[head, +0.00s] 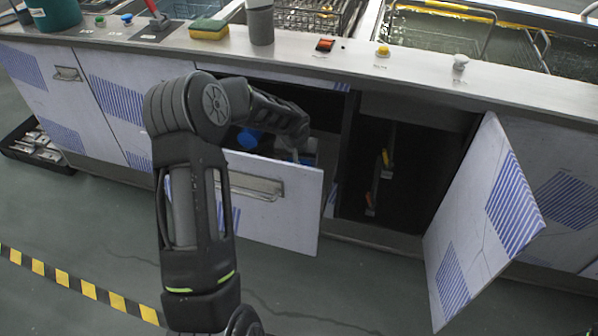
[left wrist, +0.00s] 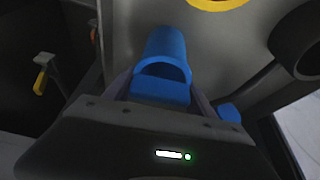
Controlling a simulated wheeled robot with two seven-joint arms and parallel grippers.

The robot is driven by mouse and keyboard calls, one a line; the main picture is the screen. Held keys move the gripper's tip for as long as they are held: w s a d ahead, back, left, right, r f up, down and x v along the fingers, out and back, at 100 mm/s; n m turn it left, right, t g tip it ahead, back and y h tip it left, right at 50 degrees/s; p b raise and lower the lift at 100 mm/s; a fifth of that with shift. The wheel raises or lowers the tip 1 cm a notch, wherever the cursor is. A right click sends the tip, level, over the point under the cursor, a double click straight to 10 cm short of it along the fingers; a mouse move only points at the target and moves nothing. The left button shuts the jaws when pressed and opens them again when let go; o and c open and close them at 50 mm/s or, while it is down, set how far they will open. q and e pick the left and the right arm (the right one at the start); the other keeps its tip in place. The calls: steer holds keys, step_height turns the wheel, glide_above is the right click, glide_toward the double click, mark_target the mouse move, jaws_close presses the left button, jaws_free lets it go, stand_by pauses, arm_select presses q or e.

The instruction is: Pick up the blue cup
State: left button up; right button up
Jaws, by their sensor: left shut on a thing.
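The blue cup (left wrist: 166,52) shows in the left wrist view, between the two fingers of my left gripper (left wrist: 162,90). The gripper is shut on it, and the hand's dark body hides its near part. In the head view my left arm reaches over the front of the open drawer (head: 290,205), and its fingertips are hidden there. A blue thing (head: 250,138) shows inside the drawer beside the forearm; I cannot tell whether it is the cup. My right gripper is not in view.
An open cabinet door (head: 485,220) swings out at the right of a dark cabinet (head: 400,165). The counter above holds a grey cup (head: 260,22) and a yellow-green sponge (head: 209,29). Another small blue thing (left wrist: 230,113) lies right of my gripper. Open floor lies in front.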

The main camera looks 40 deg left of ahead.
arm_select(q)
steer(key=shift+c, duration=1.2)
steer(key=shift+r, duration=0.15)
step_height(320, 180, up, 10)
steer(key=p, duration=0.2)
